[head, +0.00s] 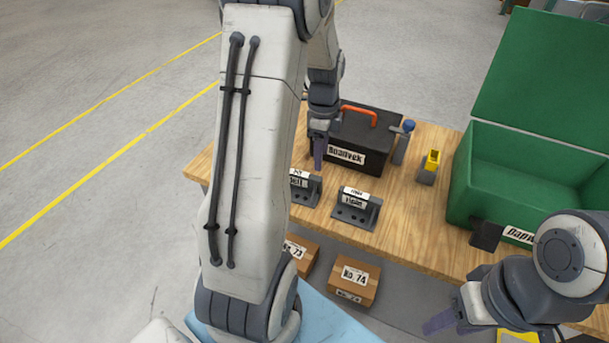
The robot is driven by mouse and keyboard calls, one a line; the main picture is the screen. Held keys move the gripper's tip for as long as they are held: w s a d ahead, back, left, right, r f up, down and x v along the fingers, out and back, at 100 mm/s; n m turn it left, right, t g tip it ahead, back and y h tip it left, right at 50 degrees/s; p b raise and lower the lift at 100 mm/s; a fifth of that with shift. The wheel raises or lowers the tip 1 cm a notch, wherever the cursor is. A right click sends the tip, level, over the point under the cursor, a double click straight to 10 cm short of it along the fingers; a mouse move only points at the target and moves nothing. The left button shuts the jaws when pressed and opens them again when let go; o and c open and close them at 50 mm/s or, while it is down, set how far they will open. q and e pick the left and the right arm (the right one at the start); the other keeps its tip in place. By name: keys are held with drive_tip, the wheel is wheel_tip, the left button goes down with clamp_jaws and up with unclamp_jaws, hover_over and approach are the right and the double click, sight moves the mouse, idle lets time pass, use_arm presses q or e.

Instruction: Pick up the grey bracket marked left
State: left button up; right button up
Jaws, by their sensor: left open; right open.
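Two grey brackets stand on the wooden table, each with white labels. One grey bracket (313,191) is at the left, partly hidden behind my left arm. The other grey bracket (372,214) stands to its right, nearer the front edge. The label words are too small to read surely, so I cannot tell which bracket is marked left. My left gripper (319,158) points down close to the left-hand bracket, beside the black case; it is open and holds nothing that I can see. My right gripper (441,322) is open at the lower right, off the table's front, away from both brackets.
A black case (375,128) with an orange handle stands behind the brackets. A blue-knobbed part (402,147) and a yellow-topped part (429,166) are right of it. A green lidded crate (475,200) is at the right. Cardboard boxes (354,280) sit below the table's front edge.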

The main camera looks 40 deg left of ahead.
use_arm(q)
hover_over(302, 173)
drive_tip(key=shift+w+d+f+m, duration=0.25)
drive_tip(key=shift+f+m, duration=0.05)
drive_tip(key=shift+f, duration=0.35)
drive_tip(key=f, duration=0.3)
drive_tip(key=f+p, duration=0.1)
drive_tip(key=shift+s+a+f, duration=0.1)
drive_tip(key=shift+a+f, duration=0.15)
drive_tip(key=shift+f, duration=0.05)
drive_tip(key=shift+s+f+p, duration=0.15)
drive_tip(key=shift+f+p, duration=0.25)
drive_tip(key=shift+f, duration=1.05)
drive_tip(key=shift+s+f+p, duration=0.1)
drive_tip(key=shift+f+p, duration=0.25)
drive_tip(key=shift+f, duration=1.1)
clamp_jaws()
